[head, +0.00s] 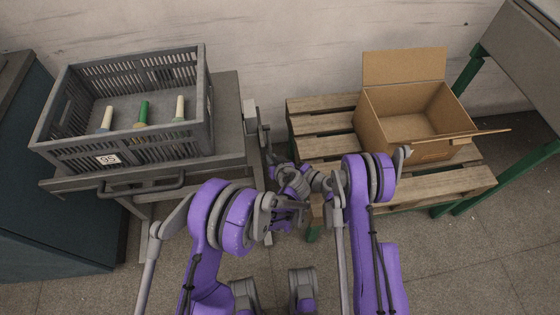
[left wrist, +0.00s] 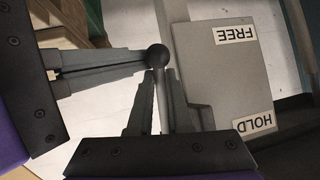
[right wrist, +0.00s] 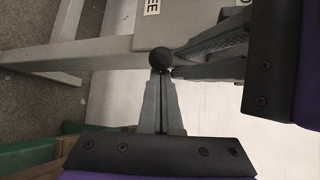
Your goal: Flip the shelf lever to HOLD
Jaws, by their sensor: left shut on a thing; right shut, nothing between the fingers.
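The shelf lever has a round black knob (left wrist: 157,55) and a thin grey rod (left wrist: 163,110), beside a grey plate (left wrist: 220,85) with a FREE label (left wrist: 236,34) and a HOLD label (left wrist: 254,124). The knob lies nearer the FREE end. My left gripper (left wrist: 163,78) has its fingers on either side of the rod, just below the knob, and is shut on the lever. My right gripper (right wrist: 162,76) is shut and empty, its tips close to the knob (right wrist: 160,58); I cannot tell whether they touch. In the head view the arms hide the lever.
A grey crate (head: 180,60) with several bobbins stands on a grey table (head: 228,105) at left. An open cardboard box (head: 392,125) sits on a wooden pallet stand (head: 322,124) at right. The grippers are close together in the gap between.

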